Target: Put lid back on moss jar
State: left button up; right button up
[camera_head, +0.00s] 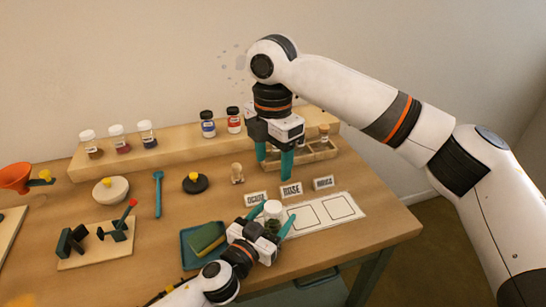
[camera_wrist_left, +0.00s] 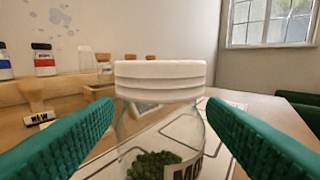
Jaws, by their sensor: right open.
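The moss jar (camera_wrist_left: 150,150) is clear glass with dark green moss at the bottom and a partly hidden label. In the head view the jar (camera_head: 272,225) is between the fingers of my left gripper (camera_head: 272,220). My right gripper (camera_head: 274,160) is open and empty, fingers down, behind and above the jar.
Lidded jars stand on the back shelf (camera_head: 170,157). A wooden rack (camera_head: 318,155) is behind my right gripper. Name cards (camera_head: 291,190) and a white outlined mat (camera_head: 325,213) lie near the jar. A blue tray (camera_head: 190,260) with a green sponge is at left.

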pick_arm(q)
jog(key=b+v, duration=0.1)
jog(key=v, duration=0.9)
jog(key=shift+s+a+f+b, duration=0.15)
jog(key=shift+s+a+b, duration=0.15)
jog(key=shift+b, duration=0.1)
jog(key=shift+s+a, duration=0.3)
jog(key=shift+s, duration=0.25)
